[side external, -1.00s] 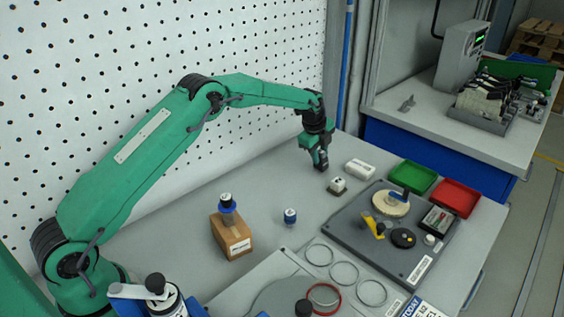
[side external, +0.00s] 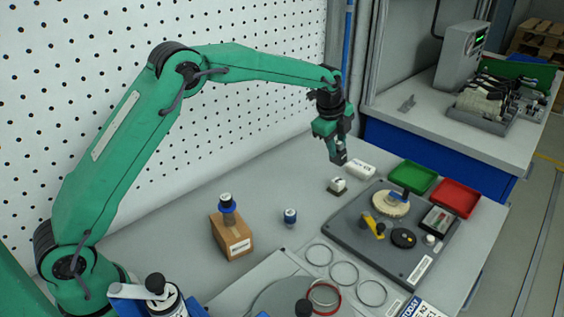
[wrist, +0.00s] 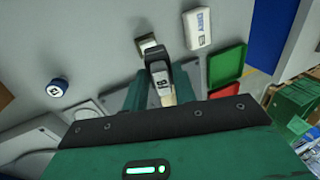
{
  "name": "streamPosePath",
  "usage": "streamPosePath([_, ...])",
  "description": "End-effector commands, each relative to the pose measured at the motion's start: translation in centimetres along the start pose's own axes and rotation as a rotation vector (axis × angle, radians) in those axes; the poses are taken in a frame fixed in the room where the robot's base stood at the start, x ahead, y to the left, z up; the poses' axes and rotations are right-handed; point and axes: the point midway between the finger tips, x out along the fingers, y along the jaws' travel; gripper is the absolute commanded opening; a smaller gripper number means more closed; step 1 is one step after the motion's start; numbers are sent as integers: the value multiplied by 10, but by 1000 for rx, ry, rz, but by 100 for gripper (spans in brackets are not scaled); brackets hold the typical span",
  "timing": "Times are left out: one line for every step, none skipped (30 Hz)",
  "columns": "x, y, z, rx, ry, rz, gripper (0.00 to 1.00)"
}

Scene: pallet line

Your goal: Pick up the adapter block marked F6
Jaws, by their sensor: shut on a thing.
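My gripper (side external: 334,146) is shut on a small dark block (side external: 340,157) in the side external view, and holds it clear above the grey table. The wrist view also shows my gripper (wrist: 161,84) with its green fingers on either side of the dark block (wrist: 158,70). A pale label with dark marks is on the block's face, too small to read for certain as F6. The lower part of the block is partly hidden between the fingers.
A small pale-topped block (side external: 337,186) and a white block (side external: 360,169) lie near my gripper. Green (side external: 413,176) and red (side external: 456,197) trays stand to the right, behind a dark fixture plate (side external: 345,232). A blue-and-white jar (side external: 290,217) stands left of the plate.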

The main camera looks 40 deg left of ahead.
Motion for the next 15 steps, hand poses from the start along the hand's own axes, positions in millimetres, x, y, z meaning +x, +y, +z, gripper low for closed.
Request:
streamPosePath([-3,1,-4,0,2,0,0])
streamPosePath([-4,2,-6,0,3,0,0])
streamPosePath([-6,2,-8,0,3,0,0])
streamPosePath([-7,3,-9,0,4,1,0])
streamPosePath([-8,3,-10,0,4,1,0])
streamPosePath([-8,3,-11,0,5,1,0])
streamPosePath([-9,3,-11,0,5,1,0])
streamPosePath([-9,4,-11,0,5,1,0])
streamPosePath([-9,4,-12,0,5,1,0])
streamPosePath([-9,4,-12,0,5,1,0])
streamPosePath([-9,4,-12,0,5,1,0])
streamPosePath([-9,4,-12,0,5,1,0])
streamPosePath([-9,4,-12,0,5,1,0])
streamPosePath([-9,4,-12,0,5,1,0])
streamPosePath([-9,3,-12,0,5,1,0])
